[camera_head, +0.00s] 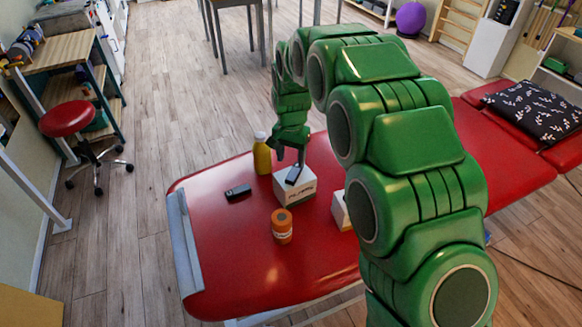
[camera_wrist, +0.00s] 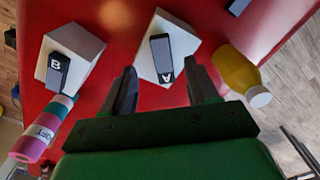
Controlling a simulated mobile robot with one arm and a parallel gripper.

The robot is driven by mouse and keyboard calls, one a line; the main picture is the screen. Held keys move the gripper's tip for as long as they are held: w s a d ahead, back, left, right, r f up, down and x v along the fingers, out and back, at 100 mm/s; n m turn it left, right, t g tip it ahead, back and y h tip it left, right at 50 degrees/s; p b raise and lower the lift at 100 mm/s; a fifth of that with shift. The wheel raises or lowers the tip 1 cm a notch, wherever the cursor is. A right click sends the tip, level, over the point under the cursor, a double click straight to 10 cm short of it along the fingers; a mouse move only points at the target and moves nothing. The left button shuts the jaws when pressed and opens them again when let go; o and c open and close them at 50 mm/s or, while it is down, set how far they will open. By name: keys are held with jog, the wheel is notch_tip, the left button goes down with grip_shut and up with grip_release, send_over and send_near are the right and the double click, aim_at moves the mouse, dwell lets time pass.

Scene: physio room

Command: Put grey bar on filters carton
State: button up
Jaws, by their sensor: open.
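In the head view a white carton (camera_head: 294,189) with dark lettering, too small to read surely, stands on the red couch. A grey bar (camera_head: 293,174) lies on its top. In the wrist view this bar (camera_wrist: 160,53) has a dark end marked A and lies on the white carton (camera_wrist: 184,42). My gripper (camera_head: 290,157) is above this carton; in the wrist view its fingers (camera_wrist: 162,78) are spread apart with nothing between them, close to the bar's A end. A second white carton (camera_wrist: 79,42) carries a dark grey bar (camera_wrist: 57,74) marked B; my arm partly hides that carton (camera_head: 341,211) in the head view.
A yellow bottle (camera_head: 262,155) stands close behind the carton. An orange jar (camera_head: 282,227) stands in front and a dark small object (camera_head: 238,191) lies to the left. A pink and teal bottle (camera_wrist: 42,130) is beside the second carton. The couch's front left (camera_head: 235,265) is clear.

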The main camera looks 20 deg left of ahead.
jog(key=shift+r, duration=2.1)
jog(key=s+d+r, duration=0.4)
jog(key=d, duration=0.4)
jog(key=s+d+r, duration=0.3)
jog(key=d+r, duration=0.1)
jog(key=d, duration=0.5)
jog(key=s+d+r, duration=0.3)
jog(key=s+d, duration=0.1)
jog(key=d, duration=0.4)
jog(key=s+d+g, duration=0.1)
jog(key=s+d, duration=0.7)
jog(key=s, duration=0.4)
jog(key=s+d, duration=0.8)
jog(key=s, duration=0.5)
jog(key=shift+s+r+g, duration=0.25)
jog(key=shift+r+g, duration=0.15)
jog(key=shift+r, duration=0.05)
